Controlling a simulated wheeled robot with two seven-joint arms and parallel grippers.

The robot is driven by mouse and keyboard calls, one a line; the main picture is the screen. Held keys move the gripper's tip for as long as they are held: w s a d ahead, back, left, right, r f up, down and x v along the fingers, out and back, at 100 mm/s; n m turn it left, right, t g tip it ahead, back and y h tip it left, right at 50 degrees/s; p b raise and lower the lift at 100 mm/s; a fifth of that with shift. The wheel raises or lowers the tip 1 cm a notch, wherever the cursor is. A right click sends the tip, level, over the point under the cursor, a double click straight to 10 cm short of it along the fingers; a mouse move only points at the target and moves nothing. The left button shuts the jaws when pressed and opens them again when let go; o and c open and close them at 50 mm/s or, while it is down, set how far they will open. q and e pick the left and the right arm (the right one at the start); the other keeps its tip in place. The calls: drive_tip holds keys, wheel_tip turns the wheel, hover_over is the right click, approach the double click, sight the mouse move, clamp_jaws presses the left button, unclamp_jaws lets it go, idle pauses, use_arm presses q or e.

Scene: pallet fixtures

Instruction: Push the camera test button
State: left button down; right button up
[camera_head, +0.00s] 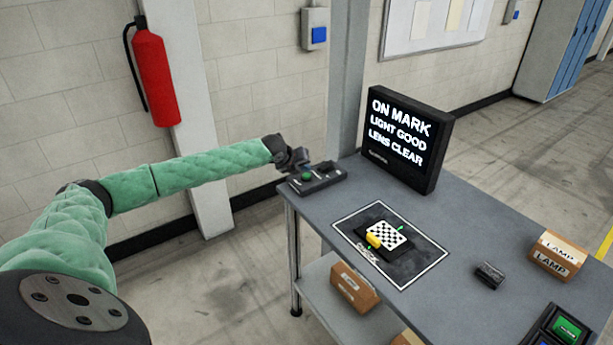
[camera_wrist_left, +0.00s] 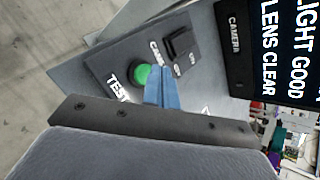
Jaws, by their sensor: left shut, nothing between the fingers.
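A dark control box (camera_head: 325,183) sits at the table's far left corner. Its green round button (camera_head: 306,177) also shows in the left wrist view (camera_wrist_left: 141,75), beside the label TEST and a black switch (camera_wrist_left: 181,43). My left gripper (camera_head: 310,167) is shut and empty, with its blue fingertips just over the box. In the left wrist view the fingertips (camera_wrist_left: 156,72) overlap the button's right edge; I cannot tell whether they touch it. A black screen (camera_head: 398,140) reads ON MARK, LIGHT GOOD, LENS CLEAR. My right gripper is not in view.
A checkered card (camera_head: 388,235) with a yellow piece (camera_head: 374,240) lies on a black mat (camera_head: 410,271) mid-table. A small dark block (camera_head: 489,275) and a LAMP box (camera_head: 558,256) stand to the right. A cardboard box (camera_head: 354,287) is on the lower shelf.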

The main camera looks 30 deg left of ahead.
use_arm(q)
drive_tip(key=shift+f, duration=0.4)
idle(0.4)
drive_tip(key=shift+f, duration=0.3)
idle(0.6)
drive_tip(key=shift+f, duration=0.25)
idle(0.5)
drive_tip(key=shift+r, duration=0.1)
drive_tip(key=shift+r+p, duration=0.85)
drive_tip(key=shift+r, duration=0.15)
